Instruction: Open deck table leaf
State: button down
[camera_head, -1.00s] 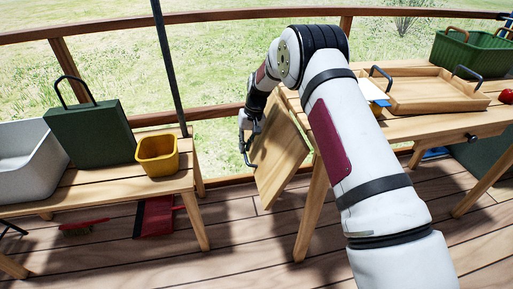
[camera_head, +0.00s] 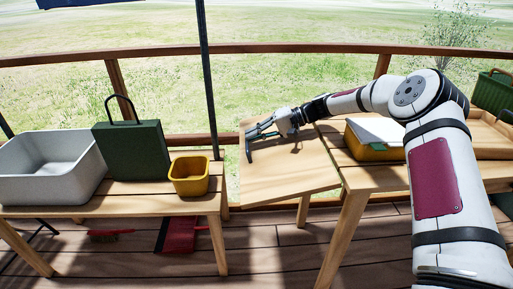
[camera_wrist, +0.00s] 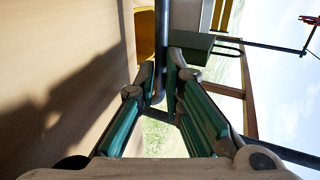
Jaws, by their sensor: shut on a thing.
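The deck table (camera_head: 385,180) stands at the right, and its wooden leaf (camera_head: 290,178) extends from its left end. The leaf is raised and looks close to level with the top; I cannot tell whether it is fully flat. A dark bar handle (camera_head: 249,152) is at the leaf's left edge. My gripper (camera_head: 262,130) is at that edge, shut on the handle. In the wrist view, the green-padded fingers of my gripper (camera_wrist: 166,95) close around the dark bar (camera_wrist: 162,45), with the leaf's surface (camera_wrist: 60,75) filling the left side.
A bench (camera_head: 110,207) at the left holds a grey bin (camera_head: 50,178), a green case (camera_head: 135,150) and a yellow pot (camera_head: 190,178) near the leaf's edge. A dark pole (camera_head: 209,90) and the railing (camera_head: 300,48) stand behind. A yellow box (camera_head: 372,150) is on the table.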

notch_tip(320, 180, up, 3)
jog(key=shift+d+f, duration=0.1)
jog(key=shift+d+r+y+p, duration=0.2)
jog(key=shift+r+y, duration=0.15)
jog(key=shift+r, duration=0.25)
jog(key=shift+d+r+y+p, duration=0.15)
jog(key=shift+r+y, duration=0.2)
jog(key=shift+r, duration=0.25)
jog(key=c, duration=1.7)
grip_release()
jog(key=shift+d, duration=0.1)
jog(key=v, duration=1.2)
